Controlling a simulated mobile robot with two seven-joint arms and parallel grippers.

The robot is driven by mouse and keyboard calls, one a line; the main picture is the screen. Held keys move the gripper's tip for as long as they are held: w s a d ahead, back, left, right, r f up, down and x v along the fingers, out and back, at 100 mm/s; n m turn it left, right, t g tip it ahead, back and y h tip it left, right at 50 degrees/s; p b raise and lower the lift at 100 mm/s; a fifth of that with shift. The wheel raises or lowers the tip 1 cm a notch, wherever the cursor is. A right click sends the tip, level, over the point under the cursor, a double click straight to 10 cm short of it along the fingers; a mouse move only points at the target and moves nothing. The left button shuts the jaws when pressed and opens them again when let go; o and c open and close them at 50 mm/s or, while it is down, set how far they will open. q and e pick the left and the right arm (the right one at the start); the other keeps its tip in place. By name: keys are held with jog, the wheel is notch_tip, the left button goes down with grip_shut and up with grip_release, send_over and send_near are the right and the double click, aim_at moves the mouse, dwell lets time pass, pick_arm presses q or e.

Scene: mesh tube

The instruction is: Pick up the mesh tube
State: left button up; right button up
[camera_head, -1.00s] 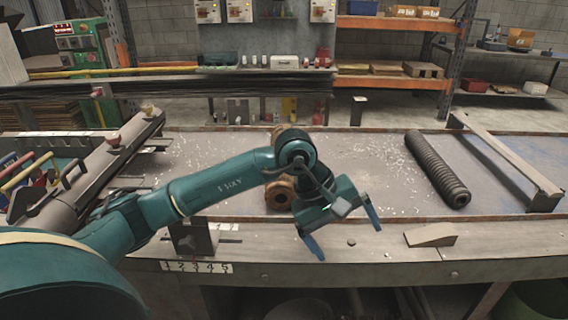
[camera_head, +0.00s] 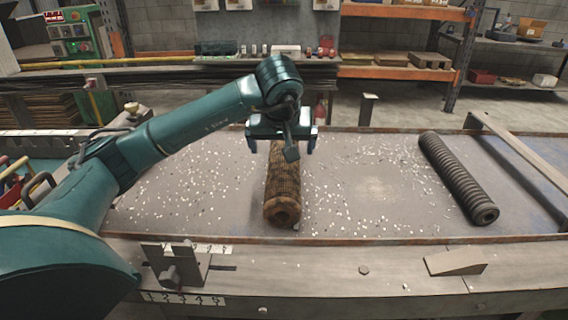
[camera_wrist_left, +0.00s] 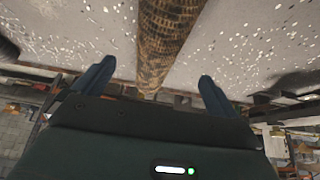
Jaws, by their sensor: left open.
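The mesh tube (camera_head: 283,188), brown and rusty with a woven surface and a hollow near end, lies on the grey metal table, pointing away from me. My left gripper (camera_head: 281,147) is open above the far part of the tube, its fingers pointing down, one to each side. In the left wrist view the tube (camera_wrist_left: 163,35) runs between the two blue fingers of my gripper (camera_wrist_left: 155,77), with clear gaps on both sides. The gripper hides the tube's far end in the head view. My right gripper is not in view.
A dark ribbed tube (camera_head: 458,178) lies on the right of the table (camera_head: 370,205). A wedge (camera_head: 455,262) and a bracket (camera_head: 177,265) sit on the front edge. Small pale chips are scattered on the table. The surface around the mesh tube is otherwise free.

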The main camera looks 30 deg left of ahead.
aim_at(283, 160)
pick_arm(q)
jog(key=x, duration=0.6)
jog(key=shift+f, duration=0.1)
jog(key=shift+w+r+p+x, duration=0.1)
jog(key=shift+w+p+x, duration=0.1)
jog(key=shift+x, duration=0.65)
jog(key=shift+w+r+p+x, duration=0.1)
jog(key=shift+p+x, duration=0.15)
jog(key=shift+x, duration=0.65)
jog(key=shift+w+p+x, duration=0.1)
jog(key=shift+p+x, duration=0.1)
jog(key=shift+x, duration=0.65)
jog(key=shift+c, duration=0.6)
jog(key=c, duration=1.2)
